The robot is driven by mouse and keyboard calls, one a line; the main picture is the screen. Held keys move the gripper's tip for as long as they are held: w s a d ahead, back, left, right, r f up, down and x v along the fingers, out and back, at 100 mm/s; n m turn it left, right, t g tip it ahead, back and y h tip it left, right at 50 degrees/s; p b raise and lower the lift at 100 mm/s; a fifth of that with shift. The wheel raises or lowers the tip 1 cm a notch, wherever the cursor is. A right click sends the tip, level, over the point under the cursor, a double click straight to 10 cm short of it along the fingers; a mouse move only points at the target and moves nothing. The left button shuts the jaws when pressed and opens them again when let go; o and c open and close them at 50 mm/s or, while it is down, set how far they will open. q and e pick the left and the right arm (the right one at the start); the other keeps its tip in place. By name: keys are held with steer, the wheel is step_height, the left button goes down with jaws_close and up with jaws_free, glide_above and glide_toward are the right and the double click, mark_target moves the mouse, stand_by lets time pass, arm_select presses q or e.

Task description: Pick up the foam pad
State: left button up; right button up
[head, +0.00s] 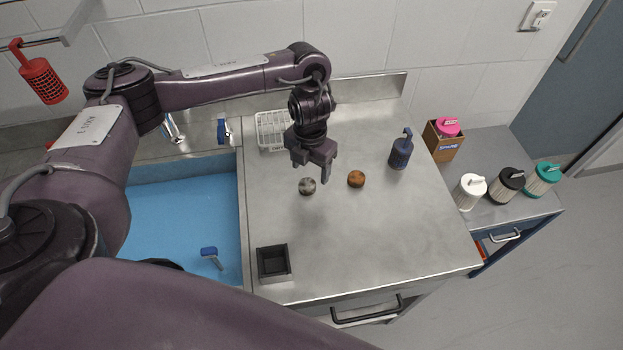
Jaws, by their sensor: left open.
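Two small round pieces lie on the steel counter (375,230): a grey one (308,186) and an orange-brown one (356,178) to its right. I cannot tell for sure which of them is the foam pad. My left gripper (312,172) points down with its fingers apart and nothing between them. In the head view its fingertips show just beyond and beside the grey piece, with the orange-brown piece a little to the right. Its height above the counter is hard to judge. My right gripper is not in view.
A blue bottle (401,152) stands right of the round pieces. A white rack (271,131) is at the back, and a black square tray (273,263) at the front left. The blue sink (180,220) lies left. Several containers stand on the right side counter (490,150).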

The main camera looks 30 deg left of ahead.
mark_target(307, 184)
arm_select(q)
steer(key=shift+s+a+f, duration=0.1)
steer(key=shift+s+f, duration=0.3)
steer(key=shift+f, duration=0.35)
steer(key=shift+a+f, duration=0.15)
steer(key=shift+f, duration=0.5)
steer(key=f, duration=0.1)
steer(key=f+b, duration=0.1)
steer(key=f, duration=0.1)
steer(key=shift+w+a+f, duration=0.1)
steer(key=shift+w+f, duration=0.05)
steer(key=shift+w, duration=0.05)
steer(key=shift+c, duration=1.7)
steer(key=c, duration=0.5)
steer(key=shift+c, duration=1)
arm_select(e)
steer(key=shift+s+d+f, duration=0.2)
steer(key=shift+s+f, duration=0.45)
